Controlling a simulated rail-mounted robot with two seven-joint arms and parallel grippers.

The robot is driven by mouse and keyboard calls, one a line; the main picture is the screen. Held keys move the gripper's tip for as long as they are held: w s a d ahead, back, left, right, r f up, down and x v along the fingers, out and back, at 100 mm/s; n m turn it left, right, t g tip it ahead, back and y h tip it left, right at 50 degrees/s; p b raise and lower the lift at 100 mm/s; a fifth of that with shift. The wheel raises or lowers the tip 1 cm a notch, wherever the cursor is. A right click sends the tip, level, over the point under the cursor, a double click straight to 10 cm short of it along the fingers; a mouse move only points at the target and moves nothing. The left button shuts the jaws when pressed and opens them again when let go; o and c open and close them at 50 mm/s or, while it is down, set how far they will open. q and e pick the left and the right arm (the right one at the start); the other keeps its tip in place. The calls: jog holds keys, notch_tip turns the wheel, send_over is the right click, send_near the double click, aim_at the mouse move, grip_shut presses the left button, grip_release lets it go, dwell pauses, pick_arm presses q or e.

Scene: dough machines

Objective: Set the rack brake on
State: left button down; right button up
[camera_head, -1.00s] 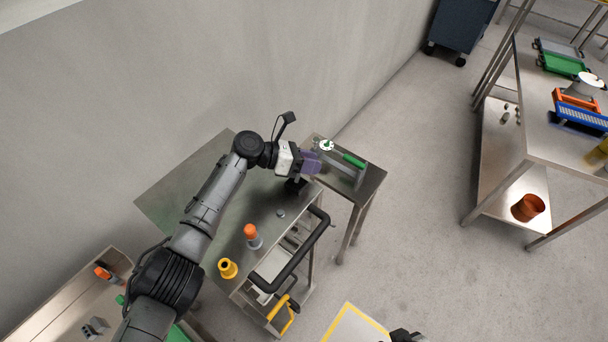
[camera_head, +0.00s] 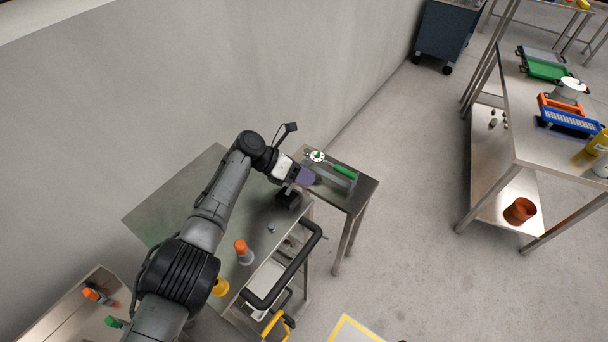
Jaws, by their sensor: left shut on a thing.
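My left gripper (camera_head: 302,176) reaches over the far right end of a steel trolley table, close to a small side table. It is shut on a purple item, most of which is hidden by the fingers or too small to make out. I cannot tell which part, if any, is the rack brake. My right gripper is not in view.
The side table (camera_head: 366,188) bears a green-handled tool (camera_head: 343,171) and a round white-and-green piece (camera_head: 317,156). An orange-topped bottle (camera_head: 243,252) and a yellow piece (camera_head: 220,288) stand on the trolley. A blue wheeled cabinet (camera_head: 445,32) is far back.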

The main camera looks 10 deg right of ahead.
pick_arm(q)
jog(key=shift+a+f, duration=0.2)
jog(key=shift+f, duration=0.05)
jog(key=c, duration=1.2)
grip_release()
jog(key=o, duration=0.4)
jog(key=shift+d+r, duration=0.15)
jog(key=shift+w+a+r, duration=0.15)
jog(key=shift+a+r, duration=0.25)
jog(key=shift+a, duration=0.05)
jog(key=shift+b+v, duration=0.35)
jog(key=shift+v, duration=6)
jog(key=shift+f, duration=0.1)
